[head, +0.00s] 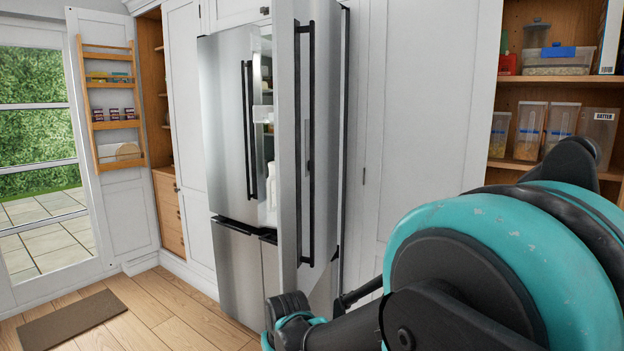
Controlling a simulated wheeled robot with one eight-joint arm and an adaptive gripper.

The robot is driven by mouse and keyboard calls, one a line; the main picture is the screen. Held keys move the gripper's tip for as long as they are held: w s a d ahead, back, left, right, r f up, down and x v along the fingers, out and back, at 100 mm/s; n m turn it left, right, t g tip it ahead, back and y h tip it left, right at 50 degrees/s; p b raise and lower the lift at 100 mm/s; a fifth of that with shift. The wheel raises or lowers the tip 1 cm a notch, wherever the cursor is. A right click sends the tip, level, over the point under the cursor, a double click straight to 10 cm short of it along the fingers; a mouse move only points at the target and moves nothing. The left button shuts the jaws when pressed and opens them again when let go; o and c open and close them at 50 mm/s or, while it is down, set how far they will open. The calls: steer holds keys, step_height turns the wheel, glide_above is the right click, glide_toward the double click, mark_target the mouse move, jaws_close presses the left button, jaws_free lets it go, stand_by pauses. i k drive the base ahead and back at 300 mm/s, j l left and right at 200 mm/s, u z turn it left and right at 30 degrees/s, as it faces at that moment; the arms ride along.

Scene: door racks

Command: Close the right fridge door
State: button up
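The fridge (225,120) is stainless steel and stands in the middle of the head view. Its right door (326,150) is swung wide open toward me and seen nearly edge-on, with a long black handle (305,150) on its outer face. The left door (222,130) looks shut. Shelves and part of the interior show in the gap between the doors. My arm reaches in from the lower right to low in front of the open door. The dark and teal end of my arm (290,318) shows there, but its fingertips cannot be made out. I cannot tell whether it touches the door.
White cabinet panels (415,100) stand right of the fridge. Open wooden shelves (545,90) with food containers are at the far right. At the left, an open pantry door (115,215) carries a wooden rack (108,84). A brown mat (75,318) lies on the wood floor.

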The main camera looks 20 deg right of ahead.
mark_target(306, 51)
steer(key=i+j, duration=0.3)
steer(key=i, duration=0.2)
steer(key=i+j, duration=0.35)
steer(key=i, duration=0.2)
steer(key=i+j, duration=0.3)
steer(key=i, duration=0.2)
steer(key=i+j+z, duration=0.9)
steer(key=z, duration=1.1)
steer(key=l+u, duration=0.3)
steer(key=k+l+u, duration=0.1)
steer(key=l+u, duration=0.2)
steer(key=l, duration=0.15)
steer(key=k+l+u, duration=0.15)
steer(key=l+u, duration=0.15)
steer(key=k+l+u, duration=0.15)
steer(key=l+u, duration=0.15)
steer(key=k+l+u, duration=0.25)
steer(key=l, duration=0.15)
steer(key=k+l+u, duration=0.2)
steer(key=k+l, duration=0.5)
steer(key=l, duration=0.15)
steer(key=i+l, duration=0.15)
steer(key=l, duration=0.2)
steer(key=i+l+z, duration=0.15)
steer(key=l, duration=0.2)
